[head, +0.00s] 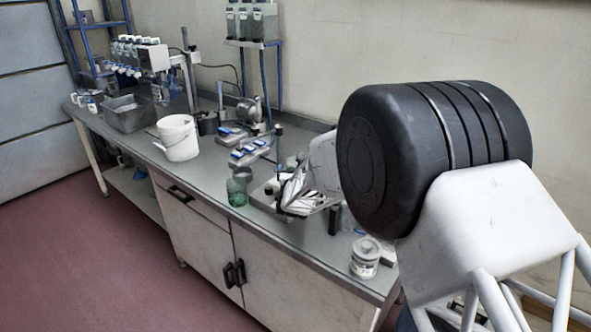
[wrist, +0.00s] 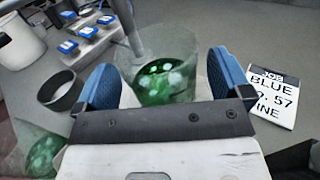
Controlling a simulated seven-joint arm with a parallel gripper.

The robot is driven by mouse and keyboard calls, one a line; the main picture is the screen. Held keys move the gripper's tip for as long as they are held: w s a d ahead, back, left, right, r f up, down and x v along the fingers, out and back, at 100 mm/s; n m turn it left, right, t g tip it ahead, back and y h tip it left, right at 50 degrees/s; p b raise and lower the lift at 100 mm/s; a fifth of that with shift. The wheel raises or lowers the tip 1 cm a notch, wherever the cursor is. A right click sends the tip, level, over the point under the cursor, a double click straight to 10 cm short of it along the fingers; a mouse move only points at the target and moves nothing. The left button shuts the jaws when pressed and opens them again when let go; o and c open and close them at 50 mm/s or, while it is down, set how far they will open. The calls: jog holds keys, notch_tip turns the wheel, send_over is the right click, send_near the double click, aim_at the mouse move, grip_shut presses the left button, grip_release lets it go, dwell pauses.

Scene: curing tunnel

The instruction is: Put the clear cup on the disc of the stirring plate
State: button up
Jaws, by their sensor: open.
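A clear cup (wrist: 160,72) holding green contents stands between the two blue fingertips of my gripper (wrist: 163,66) in the wrist view. The fingers are open, one on each side, and I cannot tell whether they touch it. A second clear vessel with green (wrist: 40,150) shows at lower left, partly cut off. In the head view a green-filled cup (head: 237,192) stands on the bench left of my gripper (head: 287,198). A pale, low device (head: 262,197) beside my gripper may be the stirring plate; its disc is hidden or too small to make out.
A dark round bowl (wrist: 62,90) and a printed job card (wrist: 273,97) lie near the cup. A lidded white jar (head: 366,257) stands near the bench's front right.

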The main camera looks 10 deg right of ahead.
jog(key=s, duration=0.3)
jog(key=s+a, duration=0.1)
jog(key=s, duration=0.6)
jog(key=shift+s+a, duration=0.2)
jog(key=shift+a, duration=0.1)
jog(key=shift+r, duration=0.15)
